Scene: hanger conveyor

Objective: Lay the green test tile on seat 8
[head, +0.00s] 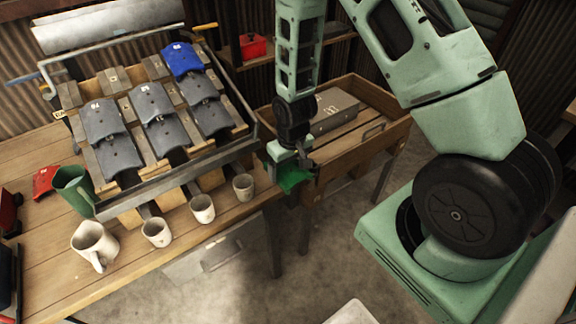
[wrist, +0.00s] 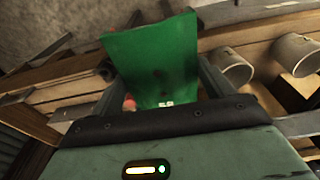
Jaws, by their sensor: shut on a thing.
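My gripper (head: 287,160) is shut on the green test tile (head: 290,178), to the right of the sloped rack and near the table's right end. In the wrist view the green tile (wrist: 155,60) stands between my two fingers, with a small pale label at its near edge. The sloped rack (head: 180,169) carries several grey tiles (head: 154,102) in columns and a blue tile (head: 182,59) at the top of the right column. Small labels show on some tiles and battens, but the seat numbers are too small to read surely.
A wooden tray table (head: 376,137) holding a grey box (head: 335,110) stands at the right.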

